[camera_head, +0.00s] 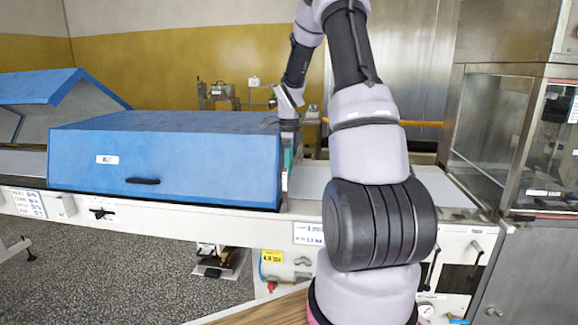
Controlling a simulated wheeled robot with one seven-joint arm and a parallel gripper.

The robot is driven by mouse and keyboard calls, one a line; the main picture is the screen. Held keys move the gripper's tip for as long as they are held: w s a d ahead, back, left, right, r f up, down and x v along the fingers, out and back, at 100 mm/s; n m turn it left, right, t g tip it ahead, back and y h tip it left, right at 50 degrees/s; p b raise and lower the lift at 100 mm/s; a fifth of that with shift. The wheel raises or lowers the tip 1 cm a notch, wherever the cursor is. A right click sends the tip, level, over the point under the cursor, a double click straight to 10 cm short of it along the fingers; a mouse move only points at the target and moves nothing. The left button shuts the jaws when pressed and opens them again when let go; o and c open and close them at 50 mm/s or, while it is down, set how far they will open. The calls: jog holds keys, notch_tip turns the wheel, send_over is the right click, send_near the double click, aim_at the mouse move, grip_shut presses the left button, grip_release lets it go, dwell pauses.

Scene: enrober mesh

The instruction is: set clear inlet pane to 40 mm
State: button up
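A narrow greenish upright strip (287,160), perhaps the edge of the clear inlet pane, shows at the right end of the blue hood (165,165). Its height above the belt cannot be read from here. My gripper (289,128) points down at the top of this strip, beside the hood's upper right corner. The fingers are small and partly lost against the hood and strip, so I cannot tell whether they are open, shut or touching it.
The pale belt bed (308,182) runs right from the hood, partly behind my arm. A steel cabinet with glass panels (495,125) stands at the right. A second blue lid (60,90) is raised at the left. A white rail (190,222) runs along the front.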

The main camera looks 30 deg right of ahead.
grip_shut()
jog(key=shift+w+r, duration=0.1)
jog(key=shift+r, duration=1.45)
jog(key=o, duration=0.6)
grip_release()
notch_tip(320, 180, up, 11)
jog(key=shift+f, duration=0.1)
